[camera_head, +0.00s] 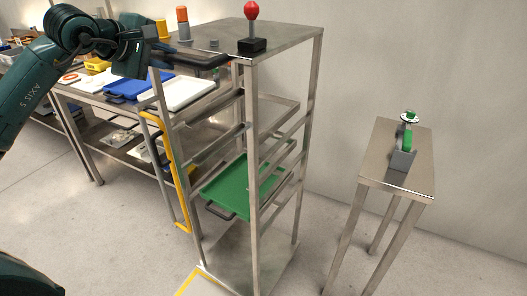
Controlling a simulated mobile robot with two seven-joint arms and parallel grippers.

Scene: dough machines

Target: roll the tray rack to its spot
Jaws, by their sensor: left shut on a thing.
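The tray rack (304,136) is a tall steel frame with a flat top and several shelf levels. A green tray (228,190) sits on a lower level inside it. A yellow handle (174,160) runs down its left side. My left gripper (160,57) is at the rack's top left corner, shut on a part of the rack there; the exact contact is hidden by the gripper. My right gripper is not in view; a dark piece of my own body shows at the bottom left. Yellow floor marking (187,281) shows by the rack's foot.
A red-knobbed lever on a black base (252,45) stands on the rack top. A workbench with a blue tray (134,87) and white board (190,93) is behind left. A small steel table (376,165) stands right, with free floor between. The wall is close behind.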

